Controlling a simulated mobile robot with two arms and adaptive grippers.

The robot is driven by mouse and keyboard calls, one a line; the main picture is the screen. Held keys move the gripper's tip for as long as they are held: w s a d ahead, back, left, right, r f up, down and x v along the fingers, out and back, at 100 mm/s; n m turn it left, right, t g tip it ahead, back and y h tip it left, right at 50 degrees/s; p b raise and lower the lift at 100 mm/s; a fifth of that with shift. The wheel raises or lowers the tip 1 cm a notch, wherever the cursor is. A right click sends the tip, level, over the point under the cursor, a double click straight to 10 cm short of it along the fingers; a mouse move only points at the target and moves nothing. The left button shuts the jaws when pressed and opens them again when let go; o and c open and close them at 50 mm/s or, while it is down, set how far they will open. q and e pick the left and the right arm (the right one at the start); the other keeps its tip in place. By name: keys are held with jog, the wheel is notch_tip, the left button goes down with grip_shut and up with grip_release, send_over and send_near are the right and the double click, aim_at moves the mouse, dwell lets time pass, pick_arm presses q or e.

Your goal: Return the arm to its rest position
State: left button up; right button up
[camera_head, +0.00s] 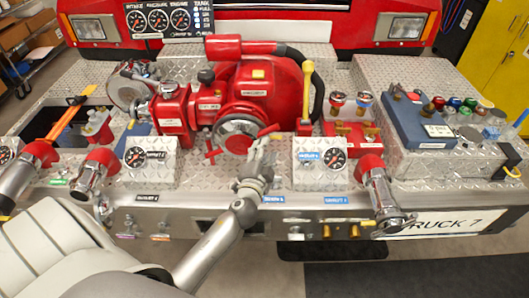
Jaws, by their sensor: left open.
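My left arm reaches in from the lower left, and its gripper (263,157) is in front of the red pump (250,90). The gripper is open, with its tips close to the pump's round silver-and-red port (238,133). I cannot tell whether the tips touch the port or the small red handle beside it. Nothing is seen held between the fingers. The gripper is small in this view and partly blends with the silver deck. My right gripper is out of view.
Chrome nozzles with red collars (378,190) stick out from the bumper's front, also at the left (96,172). Gauge boxes (320,160) flank the gripper. A blue box (418,118) sits on the right of the deck. Floor (270,275) shows in front.

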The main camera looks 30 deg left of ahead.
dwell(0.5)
pick_arm(q)
jog(key=s+d+f+n+g, duration=0.1)
jog(key=s+f+n+g, duration=0.2)
jog(key=s, duration=0.4)
jog(key=s+f+n+g, duration=0.2)
jog(key=s+n+g, duration=0.15)
jog(key=s, duration=0.35)
jog(key=s+d+f+g+h, duration=0.1)
jog(key=s+d+g+h, duration=0.2)
jog(key=s+d, duration=0.35)
jog(key=s+d+f+g+h, duration=0.1)
jog(key=s+d+g+h, duration=0.25)
jog(key=s, duration=0.55)
notch_tip(320, 180, down, 29)
jog(key=s+b, duration=0.2)
jog(key=b, duration=0.1)
jog(key=s+a+f+g+y+b, duration=0.1)
jog(key=s+a+f+b, duration=0.1)
jog(key=s+f, duration=1.4)
notch_tip(320, 180, down, 2)
jog(key=shift+a+f+m+g+b, duration=0.2)
jog(key=shift+a+m+g+b, duration=0.05)
jog(key=shift+m+g+b, duration=0.15)
